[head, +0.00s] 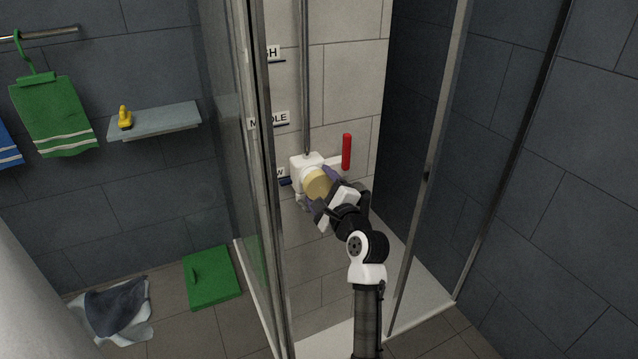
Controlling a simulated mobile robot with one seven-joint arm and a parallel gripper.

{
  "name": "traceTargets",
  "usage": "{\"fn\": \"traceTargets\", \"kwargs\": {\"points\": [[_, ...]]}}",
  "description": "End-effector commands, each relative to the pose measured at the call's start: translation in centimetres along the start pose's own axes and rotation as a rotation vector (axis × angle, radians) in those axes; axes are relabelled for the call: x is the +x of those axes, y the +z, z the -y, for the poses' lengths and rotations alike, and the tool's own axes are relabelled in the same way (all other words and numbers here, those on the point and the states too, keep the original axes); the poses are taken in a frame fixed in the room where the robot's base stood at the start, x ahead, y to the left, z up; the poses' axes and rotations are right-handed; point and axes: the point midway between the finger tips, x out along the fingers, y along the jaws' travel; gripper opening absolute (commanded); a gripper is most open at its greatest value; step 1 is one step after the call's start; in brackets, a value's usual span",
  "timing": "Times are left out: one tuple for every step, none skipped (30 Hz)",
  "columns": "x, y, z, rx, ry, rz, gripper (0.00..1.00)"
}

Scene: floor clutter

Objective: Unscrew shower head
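The shower head (317,184) shows as a pale yellow round part in front of a white holder (305,168) on the metal rail (305,80). The holder is at the low end of the rail, by the lowest wall label (283,173). My gripper (317,189) is at the shower head, with a purple-grey finger at its upper right and a grey part at its lower left. My wrist hides part of the head. I cannot tell whether the fingers touch it.
A red lever (347,152) stands right of the holder. The metal door frame (264,180) and right post (428,175) flank my arm. A shelf (160,121) holds a yellow object (125,118).

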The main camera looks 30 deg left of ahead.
Motion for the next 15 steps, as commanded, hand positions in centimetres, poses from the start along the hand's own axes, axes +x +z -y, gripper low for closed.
{"fn": "traceTargets", "kwargs": {"points": [[-0.01, 0.00, 0.00, 0.000, 0.000, 0.000, 0.66], [-0.02, -0.01, 0.00, 0.000, 0.000, 0.000, 0.62], [-0.02, -0.01, 0.00, 0.000, 0.000, 0.000, 0.57], [-0.02, -0.01, 0.00, 0.000, 0.000, 0.000, 0.53], [-0.02, -0.01, 0.00, 0.000, 0.000, 0.000, 0.49], [-0.02, -0.01, 0.00, 0.000, 0.000, 0.000, 0.44], [-0.02, -0.01, 0.00, 0.000, 0.000, 0.000, 0.40], [-0.03, -0.01, 0.00, 0.000, 0.000, 0.000, 0.36], [-0.03, 0.01, 0.03, 0.000, -0.001, 0.000, 0.35], [-0.03, 0.00, 0.02, -0.001, -0.001, 0.000, 0.35], [-0.03, -0.01, 0.00, -0.005, -0.001, 0.000, 0.35], [-0.03, -0.03, -0.02, -0.012, -0.001, 0.000, 0.35], [-0.04, -0.05, -0.04, -0.021, -0.001, 0.000, 0.35], [-0.04, -0.07, -0.05, -0.033, -0.001, 0.000, 0.35], [-0.04, -0.09, -0.07, -0.051, -0.001, 0.000, 0.35]]}}
